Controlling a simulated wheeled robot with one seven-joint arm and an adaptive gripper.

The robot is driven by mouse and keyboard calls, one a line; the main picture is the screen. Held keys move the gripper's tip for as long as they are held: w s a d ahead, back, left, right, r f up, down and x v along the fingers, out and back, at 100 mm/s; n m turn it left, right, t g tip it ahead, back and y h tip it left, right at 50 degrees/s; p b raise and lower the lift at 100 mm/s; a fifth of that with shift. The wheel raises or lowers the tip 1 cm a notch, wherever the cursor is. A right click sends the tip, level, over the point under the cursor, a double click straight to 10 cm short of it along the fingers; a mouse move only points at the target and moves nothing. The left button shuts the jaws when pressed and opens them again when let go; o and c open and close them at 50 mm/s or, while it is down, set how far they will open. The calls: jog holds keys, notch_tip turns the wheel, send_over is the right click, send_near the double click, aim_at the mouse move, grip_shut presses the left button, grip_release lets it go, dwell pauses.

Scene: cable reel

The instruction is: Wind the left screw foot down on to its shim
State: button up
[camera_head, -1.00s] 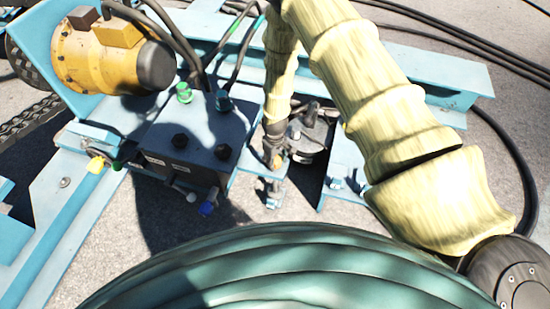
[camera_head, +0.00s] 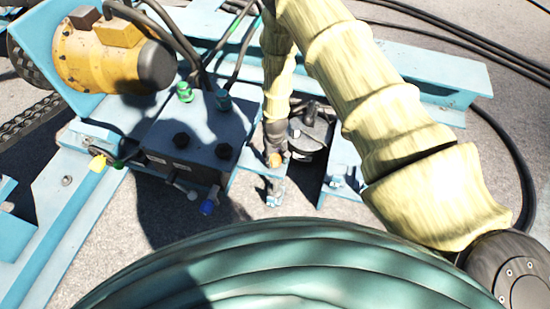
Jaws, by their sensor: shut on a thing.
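My gripper (camera_head: 275,158) is at the lower end of the cream-sleeved arm, pointing down at the blue frame. It is small and dark here, and its fingers are shut at the top of the left screw foot (camera_head: 274,190). The foot stands upright at the end of a blue bracket, to the right of the dark valve block. The grip itself is partly hidden by the wrist and shadow. I cannot make out the shim under the foot or any gap there.
A blue-grey block (camera_head: 200,135) with fittings stands close left of my gripper. A yellow motor (camera_head: 105,60) is farther left. A dark round part (camera_head: 312,130) and a second blue bracket (camera_head: 343,170) are close right. Black hoses (camera_head: 510,150) lie at the right.

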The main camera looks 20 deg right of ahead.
aim_at(275, 158)
jog(key=shift+a, duration=0.1)
jog(key=o, duration=1)
jog(key=shift+c, duration=0.2)
notch_tip(275, 158, up, 12)
